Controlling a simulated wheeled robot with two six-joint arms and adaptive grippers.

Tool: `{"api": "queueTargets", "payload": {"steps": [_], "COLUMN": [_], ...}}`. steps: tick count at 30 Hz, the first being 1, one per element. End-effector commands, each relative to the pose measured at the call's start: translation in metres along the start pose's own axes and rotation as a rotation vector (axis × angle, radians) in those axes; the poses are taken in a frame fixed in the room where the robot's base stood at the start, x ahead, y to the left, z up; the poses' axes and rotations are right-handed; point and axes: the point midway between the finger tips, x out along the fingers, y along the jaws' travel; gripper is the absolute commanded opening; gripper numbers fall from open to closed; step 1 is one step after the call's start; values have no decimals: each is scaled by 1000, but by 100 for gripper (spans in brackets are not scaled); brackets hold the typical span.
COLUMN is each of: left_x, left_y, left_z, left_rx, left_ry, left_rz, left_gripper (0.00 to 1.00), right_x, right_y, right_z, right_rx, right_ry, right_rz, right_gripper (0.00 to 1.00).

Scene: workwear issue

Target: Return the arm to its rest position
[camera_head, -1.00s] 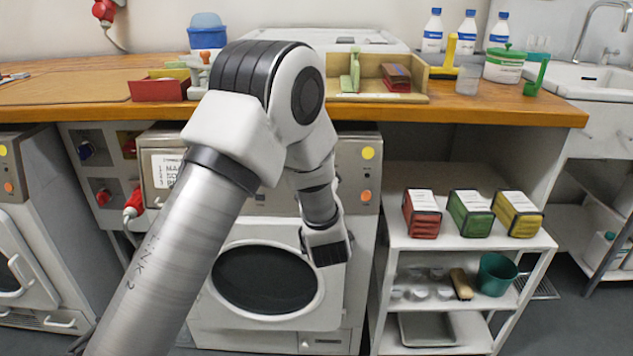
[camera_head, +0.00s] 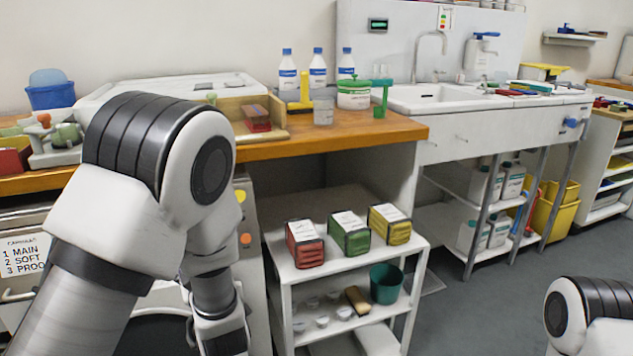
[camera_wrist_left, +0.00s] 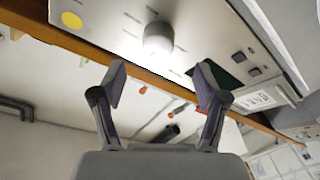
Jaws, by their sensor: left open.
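My left arm (camera_head: 150,180) comes in from the left in the head view, bent at a high elbow. Its forearm hangs down in front of the washing machine's edge, left of the white trolley. The left gripper (camera_wrist_left: 160,82) shows in the left wrist view with its two fingers spread apart and nothing between them. In the head view its fingertips cannot be made out at the bottom edge. Part of my right arm (camera_head: 590,315) shows at the bottom right; its gripper is out of view.
The white trolley (camera_head: 283,272) holds red (camera_head: 305,244), green (camera_head: 349,234) and yellow (camera_head: 389,224) packs. The wooden counter (camera_head: 400,130) carries bottles (camera_head: 318,72), a tub (camera_head: 354,95) and a wooden tray (camera_head: 272,136). Open floor lies right of the trolley.

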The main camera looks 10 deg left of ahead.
Motion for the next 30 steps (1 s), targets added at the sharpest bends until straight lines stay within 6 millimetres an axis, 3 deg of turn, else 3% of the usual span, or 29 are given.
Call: {"api": "queueTargets", "payload": {"steps": [2, 4, 8, 12, 16, 21, 25, 26, 27, 30], "left_x": [-1, -4, -29, -87, -152, -234, -297, -302, -299, -299], "left_y": [-14, -42, -121, -203, -257, -299, -308, -310, -292, -275], "left_z": [16, 41, 110, 183, 223, 244, 242, 240, 215, 188], "left_rx": [23, 57, 176, 359, 518, 702, 904, 961, 949, 946], "left_ry": [-26, -71, -265, -609, -920, -1302, -1631, -1670, -1655, -1651], "left_rz": [-22, -67, -160, -230, -244, -179, 29, 78, 67, 64], "left_gripper": [74, 74, 74, 74, 74, 74, 74, 74, 74, 74], "right_x": [0, 0, 0, 0, 0, 0, 0, 0, -31, -63], "right_y": [0, 0, 0, 0, 0, 0, 0, 0, 0, 0], "right_z": [0, 0, 0, 0, 0, 0, 0, 0, 1, -1], "right_rx": [0, 0, 0, 0, 0, 0, 0, 0, 0, 0], "right_ry": [0, 0, 0, 0, 0, 0, 0, 0, -2, 1], "right_rz": [0, 0, 0, 0, 0, 0, 0, 0, 0, 0], "right_gripper": [40, 40, 40, 40, 40, 40, 40, 40, 40, 40]}}
